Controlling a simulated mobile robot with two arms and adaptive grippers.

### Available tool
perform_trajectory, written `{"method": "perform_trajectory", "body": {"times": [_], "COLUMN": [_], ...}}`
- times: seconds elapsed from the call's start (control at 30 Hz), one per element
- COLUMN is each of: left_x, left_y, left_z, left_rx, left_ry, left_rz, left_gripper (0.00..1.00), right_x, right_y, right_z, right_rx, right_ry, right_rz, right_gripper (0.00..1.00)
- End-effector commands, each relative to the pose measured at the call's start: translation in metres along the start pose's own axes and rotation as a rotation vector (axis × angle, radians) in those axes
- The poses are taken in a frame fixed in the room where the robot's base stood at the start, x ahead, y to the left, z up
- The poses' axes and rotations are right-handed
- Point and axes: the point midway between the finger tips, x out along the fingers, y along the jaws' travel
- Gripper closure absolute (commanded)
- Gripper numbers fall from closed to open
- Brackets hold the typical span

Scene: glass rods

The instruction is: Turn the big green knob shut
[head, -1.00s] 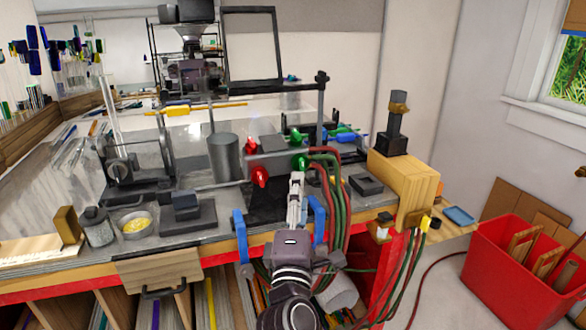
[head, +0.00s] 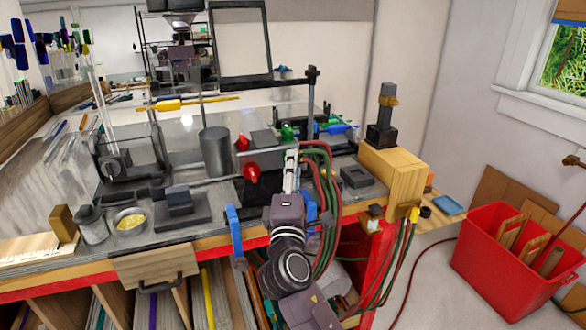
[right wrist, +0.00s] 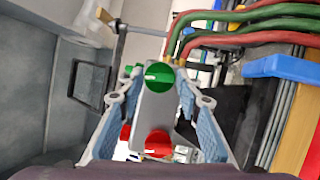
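The big green knob (right wrist: 160,80) shows in the right wrist view on the front of a grey block, with a pale mark on its face. My right gripper (right wrist: 153,96) is open, with one blue-padded finger on each side of the knob's line. I cannot tell whether the fingertips reach around it or touch it. In the head view my right gripper (head: 291,168) points at the grey valve block (head: 272,157) and hides the near green knob. A second green knob (head: 287,131) shows behind the block. My left gripper is not in view.
Two red knobs (head: 242,142) (head: 251,174) are on the block's left side. Red and green hoses (head: 328,190) run close on the gripper's right. Blue clamps (head: 232,228) sit at the bench edge, and a wooden block (head: 392,172) stands to the right.

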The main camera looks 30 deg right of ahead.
Motion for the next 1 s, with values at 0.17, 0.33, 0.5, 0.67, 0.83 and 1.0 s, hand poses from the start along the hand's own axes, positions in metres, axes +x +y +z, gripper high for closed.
{"method": "perform_trajectory", "body": {"times": [0.17,0.33,0.5,0.67,0.83,1.0], "left_x": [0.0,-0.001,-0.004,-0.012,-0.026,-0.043], "left_y": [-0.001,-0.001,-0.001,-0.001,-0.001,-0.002], "left_z": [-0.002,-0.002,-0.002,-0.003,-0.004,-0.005], "left_rx": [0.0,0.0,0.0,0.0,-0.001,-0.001], "left_ry": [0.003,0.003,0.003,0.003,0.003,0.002], "left_rz": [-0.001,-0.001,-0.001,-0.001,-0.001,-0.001], "left_gripper": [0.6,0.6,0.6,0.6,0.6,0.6], "right_x": [0.0,0.0,0.0,0.0,0.0,0.001], "right_y": [0.0,0.0,0.001,0.003,0.006,0.009], "right_z": [0.0,0.0,0.0,0.0,0.001,0.001], "right_rx": [0.0,0.003,0.034,0.107,0.229,0.375], "right_ry": [0.0,0.0,-0.001,-0.001,-0.001,-0.002], "right_rz": [-0.001,-0.002,-0.016,-0.046,-0.097,-0.159], "right_gripper": [0.9,0.95,0.95,0.95,0.95,0.95]}}
